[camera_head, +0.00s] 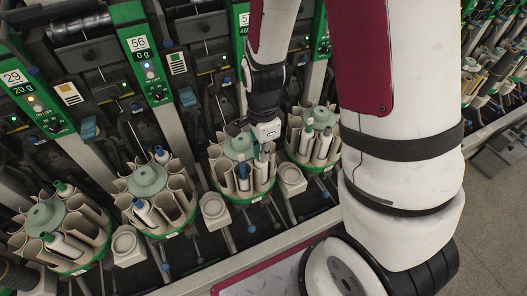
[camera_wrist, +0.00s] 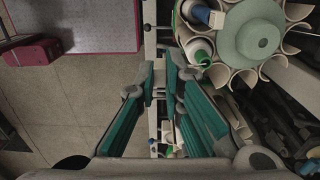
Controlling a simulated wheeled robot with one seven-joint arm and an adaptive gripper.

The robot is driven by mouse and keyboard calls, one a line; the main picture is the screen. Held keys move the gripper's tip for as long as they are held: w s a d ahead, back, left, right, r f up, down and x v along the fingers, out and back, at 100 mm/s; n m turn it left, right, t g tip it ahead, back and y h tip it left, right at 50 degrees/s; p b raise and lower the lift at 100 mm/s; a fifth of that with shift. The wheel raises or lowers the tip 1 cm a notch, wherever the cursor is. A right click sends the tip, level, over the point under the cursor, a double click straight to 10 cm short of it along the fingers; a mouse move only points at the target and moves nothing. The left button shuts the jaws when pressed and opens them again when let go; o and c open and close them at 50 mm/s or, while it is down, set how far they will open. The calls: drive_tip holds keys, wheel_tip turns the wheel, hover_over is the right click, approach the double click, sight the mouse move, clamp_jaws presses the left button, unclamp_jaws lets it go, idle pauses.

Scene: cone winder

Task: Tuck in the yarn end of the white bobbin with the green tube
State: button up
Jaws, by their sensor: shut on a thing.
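The white bobbin with the green tube (camera_wrist: 198,50) stands in a pocket at the rim of a round magazine (camera_wrist: 275,65), beside my gripper. My gripper (camera_wrist: 162,80) reaches past this rim, its teal-padded fingers close together at the tips. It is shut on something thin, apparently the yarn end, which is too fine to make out. In the head view my gripper (camera_head: 262,158) points down at the right-hand part of the third magazine (camera_head: 239,145), largely hiding the bobbin there.
A bobbin with a blue tube (camera_wrist: 207,15) sits in the same magazine. A neighbouring magazine (camera_head: 315,113) at right holds bobbins with green and blue tubes; two more stand at left. Machine panels (camera_head: 145,62) rise behind. Open floor (camera_head: 487,215) lies at right.

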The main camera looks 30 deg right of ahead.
drive_tip(key=w+d+m, duration=0.1)
drive_tip(key=w, duration=0.1)
drive_tip(key=w+f+m, duration=0.1)
drive_tip(key=w, duration=0.1)
drive_tip(key=w+d+f+m+p, duration=0.1)
drive_tip(key=w+m, duration=0.1)
drive_tip(key=w, duration=0.1)
drive_tip(key=shift+d+f, duration=0.1)
drive_tip(key=shift+d, duration=0.2)
drive_tip(key=shift+f+b, duration=0.3)
drive_tip(key=shift+f, duration=0.25)
drive_tip(key=shift+f+b, duration=0.5)
drive_tip(key=shift+f, duration=0.75)
drive_tip(key=shift+f, duration=0.55)
drive_tip(key=o, duration=1.3)
drive_tip(key=shift+c, duration=0.2)
